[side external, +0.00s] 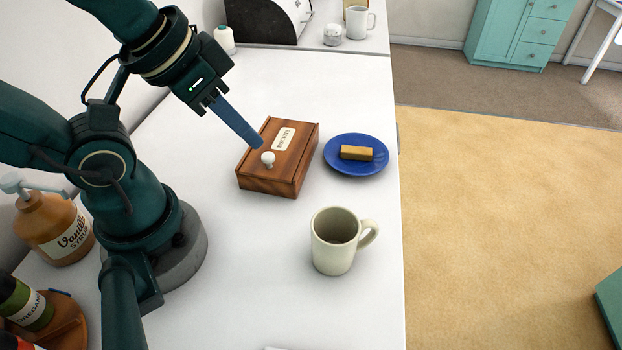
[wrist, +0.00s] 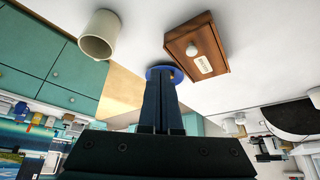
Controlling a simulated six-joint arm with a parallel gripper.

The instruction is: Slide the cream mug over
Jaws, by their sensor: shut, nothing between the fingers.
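The cream mug (side external: 334,243) stands upright on the white counter near its right edge, with its handle to the right. It also shows upper left in the wrist view (wrist: 97,38). My gripper (side external: 257,142) is shut and empty, its blue fingers together, pointing down to the right close to the wooden biscuit box in the side view. In the wrist view the shut fingers (wrist: 162,80) point up the picture, and the mug lies to their left, apart from them.
A wooden biscuit box (side external: 297,157) with a white knob sits behind the mug. A blue plate (side external: 335,163) holding a yellowish bar (side external: 356,153) is beside the box, near the edge. A syrup bottle (side external: 52,226) stands at left. Counter (side external: 250,275) left of the mug is clear.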

